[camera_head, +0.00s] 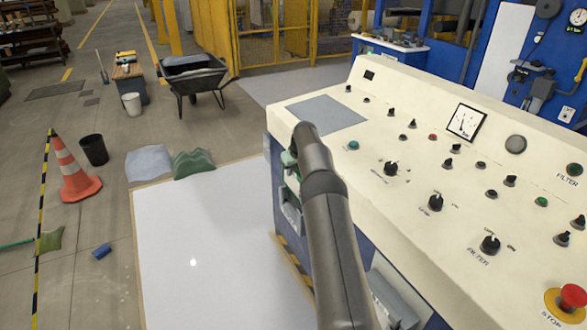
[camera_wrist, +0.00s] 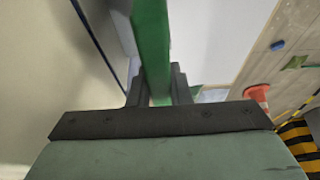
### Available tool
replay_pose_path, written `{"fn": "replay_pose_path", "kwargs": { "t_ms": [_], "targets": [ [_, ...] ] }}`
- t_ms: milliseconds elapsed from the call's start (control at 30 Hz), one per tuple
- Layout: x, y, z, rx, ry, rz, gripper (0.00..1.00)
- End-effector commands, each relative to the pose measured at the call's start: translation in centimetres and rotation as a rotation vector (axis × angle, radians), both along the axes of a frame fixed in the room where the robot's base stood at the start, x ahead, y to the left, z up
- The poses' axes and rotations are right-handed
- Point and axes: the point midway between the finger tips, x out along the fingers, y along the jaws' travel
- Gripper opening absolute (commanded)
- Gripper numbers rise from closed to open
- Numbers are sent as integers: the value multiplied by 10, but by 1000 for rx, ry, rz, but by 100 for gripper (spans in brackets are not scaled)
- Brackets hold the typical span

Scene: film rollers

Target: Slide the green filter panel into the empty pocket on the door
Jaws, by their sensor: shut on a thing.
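In the wrist view the green filter panel (camera_wrist: 152,45) stands edge-on between the two dark fingers of my gripper (camera_wrist: 160,88), which is shut on it. The panel runs out of the top of that view, so its far end is hidden. A dark blue edge and a pale grey part lie close to its left; I cannot tell whether they touch it. In the head view my arm hides the panel and most of the gripper. Grey pockets (camera_head: 291,216) show on the blue door side of the console (camera_head: 283,190), beside my arm. Another grey pocket (camera_head: 396,298) is at lower right.
The cream control console (camera_head: 420,150) with knobs fills the right. A red stop button (camera_head: 572,297) is at its lower right. A large white board (camera_head: 205,250) lies on the floor at left. An orange cone (camera_head: 75,172), black bucket (camera_head: 94,150) and wheelbarrow (camera_head: 195,78) stand farther off.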

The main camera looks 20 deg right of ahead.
Motion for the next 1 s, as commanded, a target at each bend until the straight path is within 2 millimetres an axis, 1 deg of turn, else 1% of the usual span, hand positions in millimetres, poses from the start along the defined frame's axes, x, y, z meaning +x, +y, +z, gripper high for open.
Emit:
{"fn": "replay_pose_path", "kwargs": {
  "t_ms": [33, 100, 900, 1000],
  "targets": [
    [0, 0, -7, 0, 1, 0, 0],
    [0, 0, -12, 0, 1, 0, 0],
    [0, 0, -77, 1, 0, 0, 0],
    [0, 0, -82, 0, 0, 0, 0]
  ]
}}
